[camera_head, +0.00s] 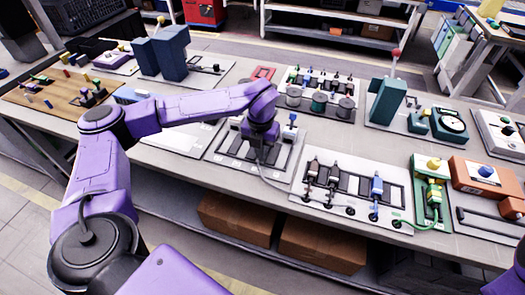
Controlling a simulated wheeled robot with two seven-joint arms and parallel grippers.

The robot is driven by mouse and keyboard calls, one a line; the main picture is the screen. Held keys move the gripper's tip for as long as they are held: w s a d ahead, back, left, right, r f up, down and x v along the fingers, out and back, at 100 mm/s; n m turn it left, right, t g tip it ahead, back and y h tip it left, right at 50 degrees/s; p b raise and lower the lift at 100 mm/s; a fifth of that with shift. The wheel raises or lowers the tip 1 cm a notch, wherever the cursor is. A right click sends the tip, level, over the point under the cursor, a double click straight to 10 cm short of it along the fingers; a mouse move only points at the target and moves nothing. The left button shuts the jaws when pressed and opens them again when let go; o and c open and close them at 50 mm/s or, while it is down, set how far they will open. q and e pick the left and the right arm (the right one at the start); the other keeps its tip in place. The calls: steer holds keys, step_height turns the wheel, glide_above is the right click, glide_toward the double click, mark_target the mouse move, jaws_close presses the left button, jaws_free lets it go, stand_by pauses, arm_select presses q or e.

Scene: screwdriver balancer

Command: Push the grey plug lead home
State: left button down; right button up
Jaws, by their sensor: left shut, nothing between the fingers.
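My left arm (190,107) reaches from the left across the bench. Its gripper (259,146) points down over a light panel with dark slots (225,152), shut and holding nothing that I can see. A thin grey lead (263,177) runs from below the gripper and curves right toward a white panel (320,203). The grey plug at the lead's end is hidden or too small to tell, as is how far it is seated. A blue plug (376,187) and dark plugs (312,168) stand on the white panel. My right gripper is out of view.
A green board (421,215) with a yellow-topped fitting and an orange box (482,174) stand right of the white panel. A rack of spools (318,103) and a dark teal block (386,100) lie behind. Cardboard boxes (322,244) sit on the shelf below.

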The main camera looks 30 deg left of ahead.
arm_select(q)
steer(key=shift+s+d, duration=0.1)
steer(key=shift+s, duration=0.3)
steer(key=shift+r, duration=0.25)
step_height(320, 180, up, 6)
steer(key=p, duration=0.6)
steer(key=shift+r, duration=0.25)
